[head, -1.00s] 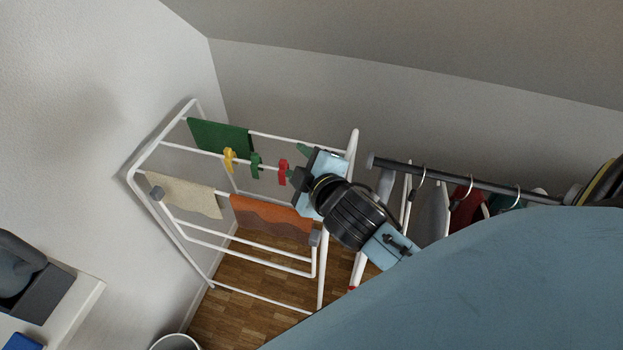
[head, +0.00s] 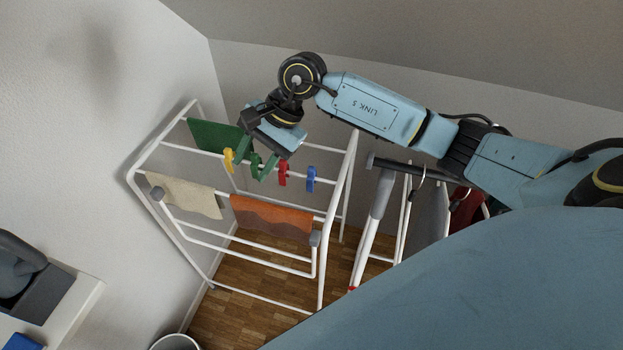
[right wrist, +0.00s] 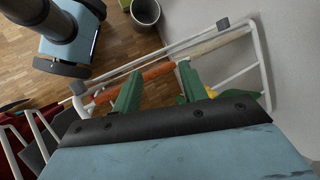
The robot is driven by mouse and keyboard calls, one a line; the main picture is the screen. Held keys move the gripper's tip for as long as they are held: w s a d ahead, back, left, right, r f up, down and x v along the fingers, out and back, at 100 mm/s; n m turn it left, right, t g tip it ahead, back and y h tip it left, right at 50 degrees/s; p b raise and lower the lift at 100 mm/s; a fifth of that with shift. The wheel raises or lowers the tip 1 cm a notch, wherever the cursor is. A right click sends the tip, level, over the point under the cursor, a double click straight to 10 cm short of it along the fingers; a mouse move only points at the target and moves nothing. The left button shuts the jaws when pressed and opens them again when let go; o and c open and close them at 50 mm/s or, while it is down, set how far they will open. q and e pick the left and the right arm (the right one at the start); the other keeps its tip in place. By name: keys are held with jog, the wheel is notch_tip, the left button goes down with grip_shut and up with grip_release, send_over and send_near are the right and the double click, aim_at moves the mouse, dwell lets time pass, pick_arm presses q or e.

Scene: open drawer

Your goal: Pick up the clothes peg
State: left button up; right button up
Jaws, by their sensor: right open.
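Several clothes pegs sit on one white rail of the drying rack (head: 139,180): a yellow peg (head: 228,159), a green peg (head: 256,163), a red peg (head: 283,173) and a blue peg (head: 311,179). My right gripper (head: 255,160) is over the rail with its green fingers open, one to each side of the green peg. I cannot tell whether they touch it. In the right wrist view the open green fingers (right wrist: 160,88) show, with a bit of the yellow peg (right wrist: 211,92) beside one; the green peg is not clear there. My left gripper is not in view.
A green cloth (head: 212,136), a beige cloth (head: 185,196) and an orange cloth (head: 272,216) hang on the rack. A clothes rail (head: 386,165) with hangers stands to the right. Walls close in behind and left. A bin (head: 175,343) is at the bottom.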

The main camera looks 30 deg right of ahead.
aim_at(311, 168)
jog(key=w+d+n+g+h, duration=0.1)
jog(key=d+n+h, duration=0.1)
jog(key=d+h, duration=0.8)
jog(key=d+f+y, duration=0.1)
jog(key=f, duration=0.3)
jog(key=d+f+y, duration=0.1)
jog(key=f, duration=0.3)
jog(key=d+f+y+p, duration=0.1)
jog(key=d+f, duration=0.1)
jog(key=f, duration=0.2)
jog(key=shift+w+f, duration=0.2)
jog(key=shift+f, duration=0.05)
grip_shut()
notch_tip(311, 168, up, 10)
